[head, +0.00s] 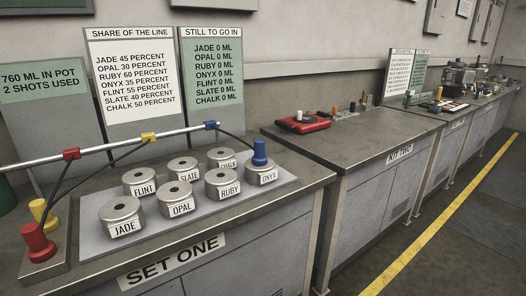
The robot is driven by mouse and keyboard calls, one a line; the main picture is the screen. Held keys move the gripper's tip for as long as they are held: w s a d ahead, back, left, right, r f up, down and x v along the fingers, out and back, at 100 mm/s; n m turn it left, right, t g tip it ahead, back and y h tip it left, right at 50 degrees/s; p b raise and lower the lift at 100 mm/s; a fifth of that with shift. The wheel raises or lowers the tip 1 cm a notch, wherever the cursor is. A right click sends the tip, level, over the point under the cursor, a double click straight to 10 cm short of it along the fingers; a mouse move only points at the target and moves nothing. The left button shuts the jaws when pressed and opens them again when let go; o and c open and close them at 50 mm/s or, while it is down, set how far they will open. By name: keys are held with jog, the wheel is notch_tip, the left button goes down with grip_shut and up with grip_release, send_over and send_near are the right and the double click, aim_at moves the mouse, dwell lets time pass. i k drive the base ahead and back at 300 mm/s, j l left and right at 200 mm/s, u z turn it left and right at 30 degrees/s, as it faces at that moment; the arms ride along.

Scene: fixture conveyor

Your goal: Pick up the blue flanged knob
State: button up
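The blue flanged knob (260,153) stands upright on top of the metal pot labelled ONYX (261,174), at the right back of the "SET ONE" bench. A dark cord runs from near it up to a blue clip (211,126) on a white rail. A red flanged knob (38,243) and a yellow knob (43,212) stand on a block at the left end of the bench. My gripper is not in view.
Several labelled metal pots, such as RUBY (223,185) and OPAL (181,198), stand on a pale plate (140,250). The rail (110,144) crosses above the bench. A second bench (365,140) carries a red device (303,122). Floor is clear beyond the yellow line (445,215).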

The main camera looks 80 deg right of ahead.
aim_at(259, 159)
jog(key=k+l+u, duration=0.2)
jog(key=k+l, duration=0.25)
jog(key=l, duration=0.2)
jog(key=k+l+u, duration=0.2)
jog(key=k+l, duration=0.3)
jog(key=k+l+u, duration=0.2)
jog(key=k+l, duration=0.35)
jog(key=k+l+u, duration=0.2)
jog(key=k+l, duration=0.15)
jog(key=k, duration=0.2)
jog(key=k+l+u, duration=0.15)
jog(key=k+l, duration=0.2)
jog(key=k, duration=0.25)
